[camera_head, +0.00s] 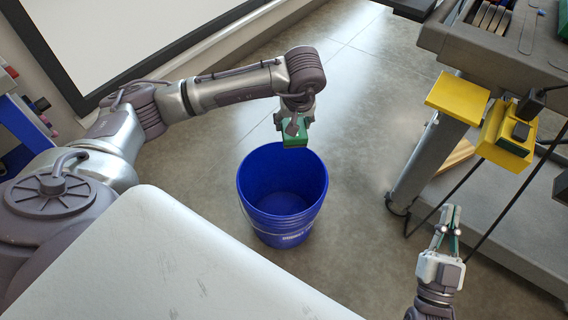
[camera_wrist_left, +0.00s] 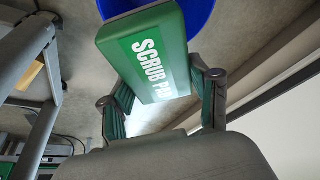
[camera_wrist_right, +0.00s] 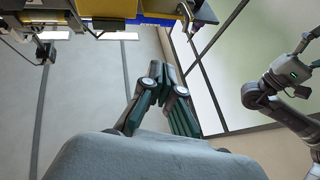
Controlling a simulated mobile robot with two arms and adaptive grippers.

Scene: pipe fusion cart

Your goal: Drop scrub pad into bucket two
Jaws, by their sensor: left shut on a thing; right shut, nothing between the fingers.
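The green scrub pad (camera_head: 295,140) is in my left gripper (camera_head: 295,128), above the far rim of a blue bucket (camera_head: 283,195). In the left wrist view the pad (camera_wrist_left: 146,55) shows white "SCRUB PAD" lettering, between the fingers of my left gripper (camera_wrist_left: 160,95), with the blue bucket (camera_wrist_left: 198,12) partly hidden behind it. The bucket stands upright on the floor and its visible inside looks empty. I cannot read a number on its label. My right gripper (camera_head: 449,218) is shut and empty beside the cart; its closed fingers also show in the right wrist view (camera_wrist_right: 163,75).
A grey cart (camera_head: 500,55) with yellow holders (camera_head: 505,135) and hanging black cables stands at the right. A white surface (camera_head: 165,260) fills the front left. A framed white panel (camera_head: 130,35) leans at the back left. Floor around the bucket is clear.

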